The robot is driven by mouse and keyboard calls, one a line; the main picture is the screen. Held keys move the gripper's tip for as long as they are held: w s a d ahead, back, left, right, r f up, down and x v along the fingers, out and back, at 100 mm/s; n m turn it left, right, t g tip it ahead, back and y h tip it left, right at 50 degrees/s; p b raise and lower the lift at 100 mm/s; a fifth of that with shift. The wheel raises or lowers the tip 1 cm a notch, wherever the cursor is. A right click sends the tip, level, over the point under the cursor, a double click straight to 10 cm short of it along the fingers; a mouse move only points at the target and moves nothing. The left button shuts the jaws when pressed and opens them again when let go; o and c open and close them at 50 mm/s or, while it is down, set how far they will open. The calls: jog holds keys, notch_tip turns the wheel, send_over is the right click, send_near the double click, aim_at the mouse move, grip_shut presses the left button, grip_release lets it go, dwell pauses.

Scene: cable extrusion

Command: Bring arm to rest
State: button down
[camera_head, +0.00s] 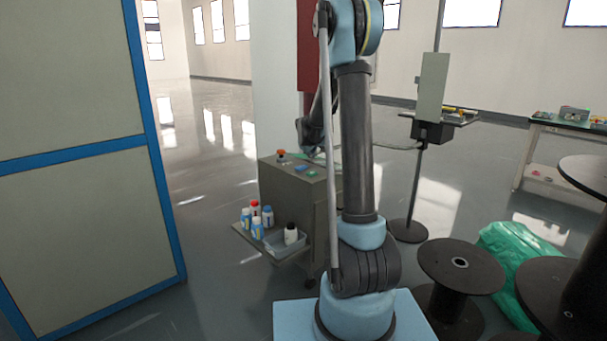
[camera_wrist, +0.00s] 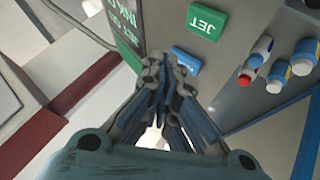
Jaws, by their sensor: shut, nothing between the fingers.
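My arm (camera_head: 356,140) stands upright in the middle of the head view on its light-blue base, with its upper part bent over out of the top of the picture. My gripper (camera_wrist: 163,72) is in the middle of the wrist view, its fingers drawn together at the tips with nothing between them. In the wrist view, a blue block (camera_wrist: 186,61) and a green label marked JET (camera_wrist: 206,22) show just beyond the fingertips on a grey surface. I cannot tell how far the fingertips are from that surface. In the head view my gripper is not clearly made out.
A grey machine (camera_head: 285,185) stands behind my arm, with several bottles (camera_head: 255,220) on its side shelf. Black spools (camera_head: 461,265) and a green wrapped bundle (camera_head: 518,250) stand at right. A blue-framed panel (camera_head: 75,120) fills the left. Floor between is open.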

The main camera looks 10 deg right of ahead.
jog(key=s+d+r+m+g, duration=0.1)
jog(key=s+r+m+g, duration=0.1)
jog(key=s, duration=1.3)
jog(key=s+d+r+m+g, duration=0.1)
jog(key=s+r+g, duration=0.15)
jog(key=s, duration=1.15)
jog(key=s+f+m+g+y, duration=0.1)
jog(key=s+f, duration=0.3)
jog(key=s, duration=0.9)
jog(key=s+a+f+m+g+y, duration=0.1)
jog(key=s+f, duration=0.4)
jog(key=s, duration=0.9)
jog(key=shift+s+f+m, duration=0.2)
jog(key=shift+m, duration=0.4)
jog(key=shift+w, duration=0.1)
